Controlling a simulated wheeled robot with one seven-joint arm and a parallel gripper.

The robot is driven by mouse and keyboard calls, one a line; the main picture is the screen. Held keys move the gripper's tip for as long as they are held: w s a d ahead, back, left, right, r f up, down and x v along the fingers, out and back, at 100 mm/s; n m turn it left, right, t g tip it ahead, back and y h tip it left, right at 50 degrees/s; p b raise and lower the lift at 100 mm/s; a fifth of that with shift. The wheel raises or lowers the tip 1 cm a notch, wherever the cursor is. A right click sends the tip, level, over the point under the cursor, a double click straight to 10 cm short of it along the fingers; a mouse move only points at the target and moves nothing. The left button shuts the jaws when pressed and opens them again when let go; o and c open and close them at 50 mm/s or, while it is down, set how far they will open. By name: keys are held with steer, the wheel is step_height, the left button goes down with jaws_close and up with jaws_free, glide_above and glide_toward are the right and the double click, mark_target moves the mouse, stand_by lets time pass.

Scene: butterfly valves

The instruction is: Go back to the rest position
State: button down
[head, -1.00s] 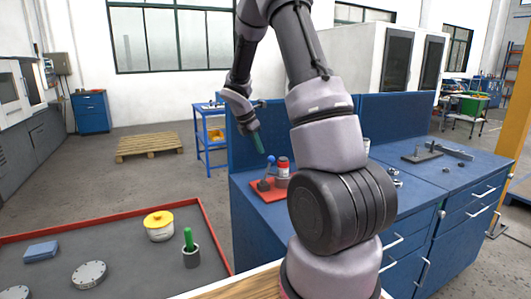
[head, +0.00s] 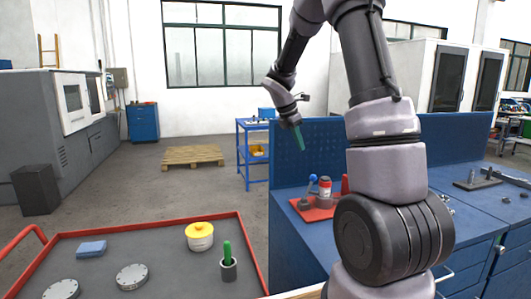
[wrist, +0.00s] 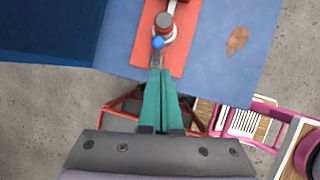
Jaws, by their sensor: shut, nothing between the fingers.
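My gripper (head: 299,138) hangs in the air above the left end of the blue workbench (head: 290,232), its green fingers pointing down. In the wrist view the two green fingers (wrist: 160,80) lie side by side, shut with nothing between them. Below them is a red mat (head: 316,214) on the bench. On the mat stands a valve with a blue-tipped lever (head: 313,182), beside a red-and-white container (head: 324,192). In the wrist view the blue tip (wrist: 158,43) shows just beyond the fingertips, with the red mat (wrist: 185,50) around it.
At the lower left is a red-rimmed grey tray (head: 160,245) with a yellow-lidded pot (head: 200,236), a cup with a green handle (head: 228,265), a blue block (head: 91,248) and round flanges (head: 132,277). A pallet (head: 193,156) lies on the floor behind.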

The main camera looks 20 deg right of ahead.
steer(key=shift+r, duration=0.1)
steer(key=s+a+r+m+t+y, duration=0.2)
steer(key=s+a+r+m, duration=0.2)
steer(key=s+m, duration=0.4)
steer(key=s+a+r+m+t+y, duration=0.1)
steer(key=s+a+r+m, duration=0.3)
steer(key=s+m, duration=0.4)
steer(key=s+a+r+m+t+y, duration=0.2)
steer(key=s+a+r+m+y, duration=0.2)
steer(key=s+m, duration=0.4)
steer(key=s+a+r, duration=0.1)
steer(key=s+r, duration=0.1)
steer(key=s, duration=0.1)
steer(key=shift+s+t, duration=0.3)
steer(key=shift+s, duration=0.1)
